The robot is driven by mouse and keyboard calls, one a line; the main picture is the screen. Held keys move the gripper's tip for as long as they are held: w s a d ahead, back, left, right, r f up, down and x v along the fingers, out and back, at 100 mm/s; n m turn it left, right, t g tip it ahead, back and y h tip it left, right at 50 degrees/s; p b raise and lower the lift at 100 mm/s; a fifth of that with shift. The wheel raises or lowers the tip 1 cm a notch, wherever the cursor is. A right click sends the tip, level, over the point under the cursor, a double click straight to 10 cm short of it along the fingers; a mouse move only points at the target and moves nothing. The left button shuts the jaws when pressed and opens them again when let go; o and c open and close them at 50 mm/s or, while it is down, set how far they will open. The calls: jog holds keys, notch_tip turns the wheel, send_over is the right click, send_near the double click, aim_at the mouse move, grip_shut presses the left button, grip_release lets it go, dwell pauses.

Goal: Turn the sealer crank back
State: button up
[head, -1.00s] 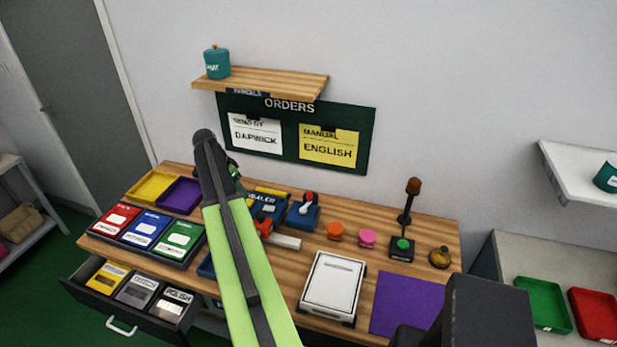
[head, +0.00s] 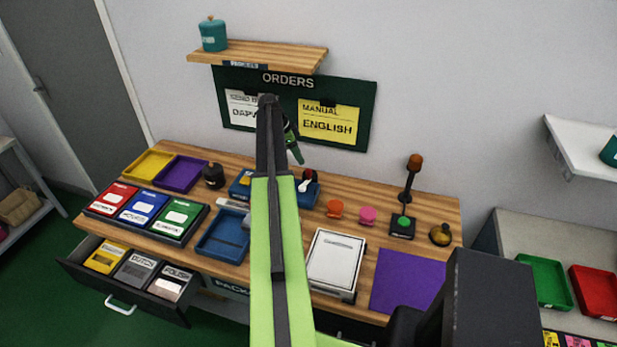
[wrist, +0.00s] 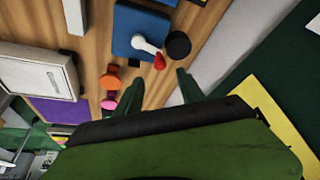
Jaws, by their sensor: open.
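The sealer crank has a white arm (wrist: 146,46) with a red knob (wrist: 159,62) and sits on a blue base (wrist: 138,22). In the head view the crank arm (head: 304,185) and blue base (head: 309,198) show just right of my arm, at the back of the bench. My gripper (wrist: 160,74) is open and empty, with the red knob seen between and just beyond its fingertips. In the head view my gripper (head: 294,147) is raised above and behind the crank. My arm hides part of the sealer.
An orange knob (head: 335,208) and a pink knob (head: 367,215) stand right of the crank. A black round piece (wrist: 178,45) is close to it in the wrist view. The orders board (head: 368,128) is on the wall behind. A dark pot (head: 213,175) stands to the left.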

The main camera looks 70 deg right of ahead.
jog(key=b+x, duration=0.7)
jog(key=x, duration=0.3)
jog(key=shift+b, duration=0.35)
jog(key=shift+r, duration=0.1)
